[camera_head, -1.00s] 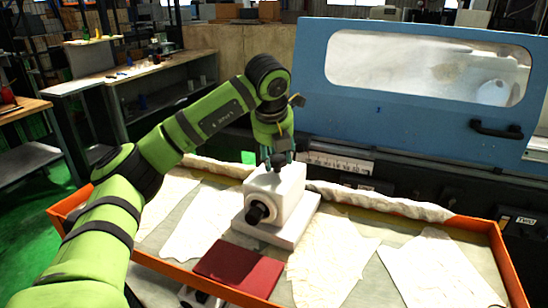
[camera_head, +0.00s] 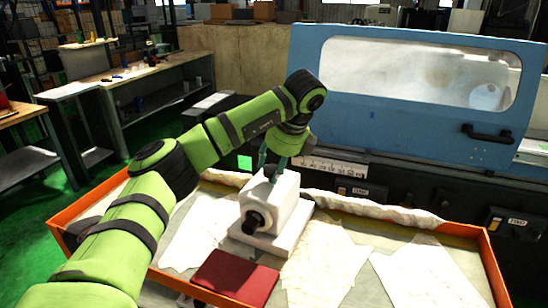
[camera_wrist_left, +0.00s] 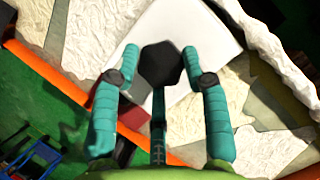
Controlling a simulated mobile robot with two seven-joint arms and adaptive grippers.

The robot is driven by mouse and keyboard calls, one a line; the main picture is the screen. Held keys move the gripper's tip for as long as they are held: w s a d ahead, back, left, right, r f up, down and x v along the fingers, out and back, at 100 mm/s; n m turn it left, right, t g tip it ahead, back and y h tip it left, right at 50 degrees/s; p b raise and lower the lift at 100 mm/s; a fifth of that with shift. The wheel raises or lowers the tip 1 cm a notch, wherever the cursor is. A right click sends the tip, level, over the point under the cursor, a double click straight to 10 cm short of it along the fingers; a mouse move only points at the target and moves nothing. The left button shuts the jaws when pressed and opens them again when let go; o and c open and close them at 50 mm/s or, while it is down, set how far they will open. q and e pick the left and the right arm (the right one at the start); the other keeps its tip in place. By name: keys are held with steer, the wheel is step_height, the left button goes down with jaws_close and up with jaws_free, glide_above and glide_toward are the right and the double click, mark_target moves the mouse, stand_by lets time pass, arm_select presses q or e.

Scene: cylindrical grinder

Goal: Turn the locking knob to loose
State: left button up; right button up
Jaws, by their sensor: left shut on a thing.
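A white block-shaped unit (camera_head: 285,194) stands on a white base plate in the orange-rimmed tray. A black round knob (camera_head: 254,221) sticks out of its front face. My left gripper (camera_head: 270,172) is at the top of the block and comes down from the upper right. My right gripper is not in view.
A dark red book-like item (camera_head: 235,277) lies in front of the block. Pale crumpled sheets (camera_head: 325,262) cover parts of the tray, whose orange rim (camera_head: 494,262) surrounds it. The blue machine cover (camera_head: 400,120) with a window and handle stands behind.

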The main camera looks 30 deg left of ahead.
arm_select(q)
steer(key=n+p, duration=0.1)
steer(key=n+g+p, duration=0.1)
steer(key=n, duration=0.1)
steer(key=shift+w+a+r, duration=0.15)
steer(key=shift+a+r, duration=0.05)
steer(key=shift+r, duration=0.1)
steer(key=shift+f+n+g+p, duration=0.2)
steer(key=shift+n+g+p, duration=0.3)
steer(key=shift+n, duration=0.5)
steer(key=shift+f, duration=0.1)
steer(key=o, duration=1.1)
steer(key=shift+s, duration=0.25)
